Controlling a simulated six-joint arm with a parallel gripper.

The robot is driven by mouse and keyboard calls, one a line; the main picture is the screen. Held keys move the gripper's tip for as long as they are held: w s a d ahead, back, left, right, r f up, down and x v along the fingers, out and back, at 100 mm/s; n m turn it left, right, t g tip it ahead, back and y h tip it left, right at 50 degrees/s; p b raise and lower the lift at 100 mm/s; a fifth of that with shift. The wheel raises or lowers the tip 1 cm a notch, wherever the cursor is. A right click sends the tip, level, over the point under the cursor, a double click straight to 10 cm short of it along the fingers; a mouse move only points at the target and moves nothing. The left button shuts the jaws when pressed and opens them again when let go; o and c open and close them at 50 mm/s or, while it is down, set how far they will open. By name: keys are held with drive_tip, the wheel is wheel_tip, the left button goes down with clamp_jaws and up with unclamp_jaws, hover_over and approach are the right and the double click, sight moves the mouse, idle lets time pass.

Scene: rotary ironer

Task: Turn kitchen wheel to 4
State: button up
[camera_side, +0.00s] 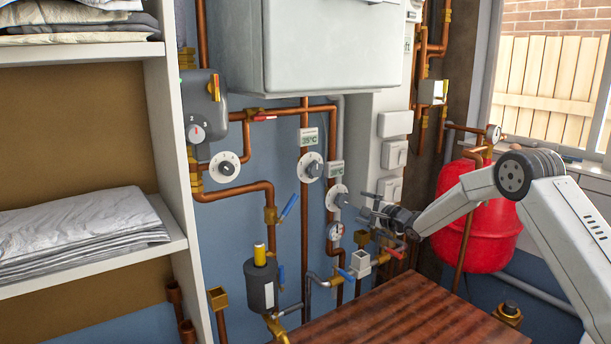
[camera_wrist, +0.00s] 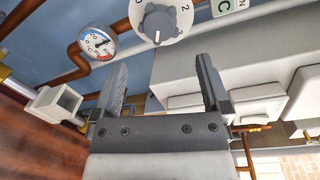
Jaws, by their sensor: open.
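Three white round wheels with grey knobs are on the pipework in the side view: one at left (camera_side: 225,167), one in the middle (camera_side: 312,168) and one lower right (camera_side: 337,197). No kitchen label is readable, so I cannot tell which is the kitchen wheel. My gripper (camera_side: 368,204) is open and empty, just right of the lower-right wheel. In the wrist view, a white wheel (camera_wrist: 184,18) with a grey knob is at the top, cut off by the edge; a 2 and a 0 show on it. The open fingers (camera_wrist: 162,68) are below it, apart from it.
A round gauge (camera_side: 335,232) hangs below the lower-right wheel; a gauge also shows in the wrist view (camera_wrist: 98,42). Blue-handled valves (camera_side: 289,207), copper pipes and white boxes (camera_side: 394,154) crowd the wall. A wooden top (camera_side: 410,310) is below, a red tank (camera_side: 470,230) at right.

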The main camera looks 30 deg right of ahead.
drive_tip(key=shift+s, duration=0.4)
drive_tip(key=s+a+f+n+g, duration=0.2)
drive_tip(key=s+a+n+g, duration=0.2)
drive_tip(key=s, duration=0.8)
drive_tip(key=s+a+f+n+g, duration=0.3)
drive_tip(key=s+a+n+g, duration=0.2)
drive_tip(key=s, duration=0.8)
drive_tip(key=s+a+f+n+g, duration=0.2)
drive_tip(key=s+a+n+g, duration=0.3)
drive_tip(key=s+a+n, duration=0.3)
drive_tip(key=s+n, duration=0.3)
drive_tip(key=s, duration=0.1)
drive_tip(key=shift+s+a+f+n+h, duration=0.2)
drive_tip(key=shift+s+a+n+h, duration=0.1)
drive_tip(key=shift+s+a+h, duration=0.1)
drive_tip(key=shift+w, duration=0.15)
